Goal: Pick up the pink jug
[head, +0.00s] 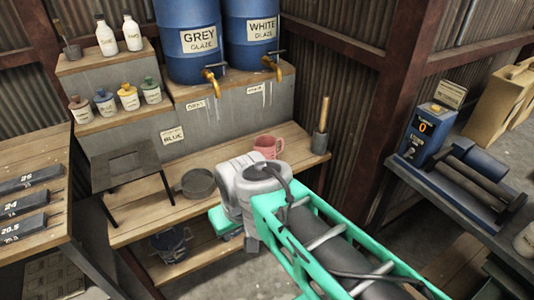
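The pink jug (267,147), a small cup-like vessel with a handle, stands upright on the wooden bench shelf (290,135) below the blue barrels. Its lower part is partly hidden behind my arm's grey-white joint. My arm reaches in from the lower right. A green piece near its end (225,222) shows in front of the bench, apart from and to the lower left of the jug. The fingertips are not clearly visible, so I cannot tell whether my gripper is open or shut.
A grey pan (198,183) and a dark square stand (125,166) are left of the jug. A cylinder with a wooden handle (321,125) stands to its right. Two blue barrels (187,50) with taps are above. A side table (450,190) is at right.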

